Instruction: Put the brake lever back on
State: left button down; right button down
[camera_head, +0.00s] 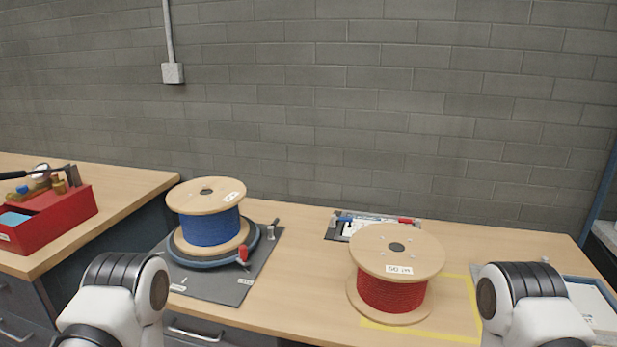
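A spool wound with blue cable (212,228) stands on a dark round base (186,256) on a dark grey plate (222,289). A small red piece (243,253), which could be the brake lever's grip, stands at the front right of that base. A short grey post (270,231) stands at the plate's back right, with a thin dark part beside it. I cannot tell for certain which part is the brake lever or whether it is fitted. Parts of my two arms show at the bottom left and bottom right; neither gripper shows.
A red-wound spool (389,290) stands on the bench (300,275) inside a yellow outline (474,300). Behind it is a small dark tray (338,231) with blue and red items. A red toolbox (50,219) sits on the left bench. The bench between the spools is clear.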

aim_at(271, 238)
jog(key=j+z, duration=0.35)
jog(key=i+j+z, duration=0.1)
jog(key=j+z, duration=0.45)
jog(key=z, duration=0.15)
jog(key=j, duration=0.45)
jog(key=k+j+z, duration=0.1)
jog(key=j, duration=0.3)
jog(key=k+j, duration=0.15)
jog(key=j, duration=0.3)
jog(key=j+z, duration=0.1)
jog(key=j, duration=0.3)
jog(key=k, duration=0.05)
